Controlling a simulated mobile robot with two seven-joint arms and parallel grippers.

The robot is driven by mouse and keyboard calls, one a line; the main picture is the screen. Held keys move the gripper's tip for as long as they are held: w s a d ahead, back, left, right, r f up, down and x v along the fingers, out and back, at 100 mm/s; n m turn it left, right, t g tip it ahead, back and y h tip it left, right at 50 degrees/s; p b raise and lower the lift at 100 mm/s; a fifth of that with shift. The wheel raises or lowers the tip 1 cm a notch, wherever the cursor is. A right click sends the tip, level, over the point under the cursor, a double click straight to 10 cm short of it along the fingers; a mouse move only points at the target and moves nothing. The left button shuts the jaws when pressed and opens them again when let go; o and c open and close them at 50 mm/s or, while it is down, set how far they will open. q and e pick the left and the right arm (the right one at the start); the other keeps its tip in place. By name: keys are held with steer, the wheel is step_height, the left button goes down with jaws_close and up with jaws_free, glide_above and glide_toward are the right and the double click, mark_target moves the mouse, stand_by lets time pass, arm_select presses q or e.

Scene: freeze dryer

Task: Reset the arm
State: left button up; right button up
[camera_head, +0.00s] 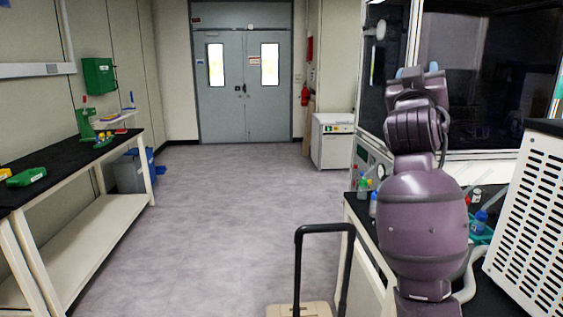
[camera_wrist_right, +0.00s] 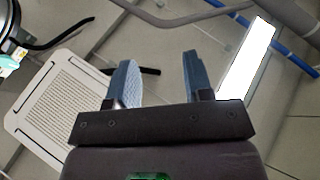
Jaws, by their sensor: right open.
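My right arm (camera_head: 424,215) stands raised and bent at the right of the head view, over the right-hand bench. Its gripper (camera_head: 420,72) is at the top of the arm, with two blue-grey fingertips pointing up. In the right wrist view the gripper (camera_wrist_right: 155,80) has its two blue fingers well apart, with nothing between them. That view looks up at the ceiling. My left gripper is not in view.
A black-topped bench (camera_head: 478,277) with bottles lies beneath my arm, beside a white vented box (camera_head: 530,225) and a dark-glazed cabinet (camera_head: 490,70). A black trolley handle (camera_head: 325,228) stands at lower centre. The floor (camera_head: 225,215) toward the grey doors (camera_head: 242,85) is clear.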

steer(key=s+a+f+n+g+y, duration=0.15)
steer(key=f+y, duration=0.25)
steer(key=f, duration=0.9)
steer(key=s+f+n+y, duration=0.2)
steer(key=f+y, duration=0.1)
steer(key=f, duration=0.9)
steer(key=s+a+f+n+g+y, duration=0.15)
steer(key=f+y, duration=0.25)
steer(key=f, duration=0.9)
steer(key=s+d+f+m+g, duration=0.1)
steer(key=s+d+f+g, duration=0.1)
steer(key=s+f, duration=1.2)
steer(key=s+d+f+m+g, duration=0.1)
steer(key=s+f+g, duration=0.4)
steer(key=s+f, duration=0.9)
steer(key=s+d, duration=0.1)
steer(key=s, duration=0.2)
steer(key=shift+d+f+h, duration=0.35)
steer(key=shift+d+h, duration=0.05)
